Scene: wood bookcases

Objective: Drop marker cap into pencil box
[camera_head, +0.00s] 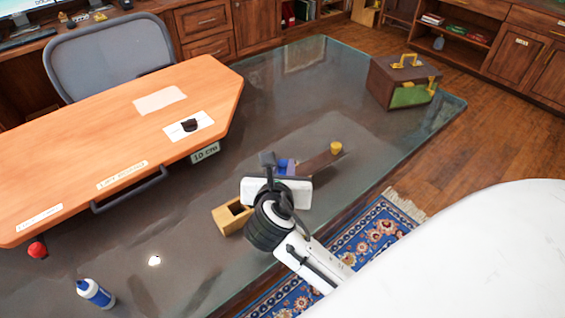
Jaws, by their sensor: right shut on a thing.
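My right gripper (283,165) is in the middle of the view, above the glass tabletop. It is shut on a small blue piece (286,166), which looks like the marker cap. The white gripper body hides part of the scene below it. A small open-topped wooden box (228,218), which looks like the pencil box, stands on the glass just left of my right wrist. Its dark opening shows, but my arm covers its right side. My left gripper is not in view.
A long brown piece (318,165) and a yellow cylinder (336,148) are just right of the gripper. A brown case (397,83) stands at the far right. A blue-white bottle (95,293) and a red object (38,250) are at left. An orange desk (110,130) is left.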

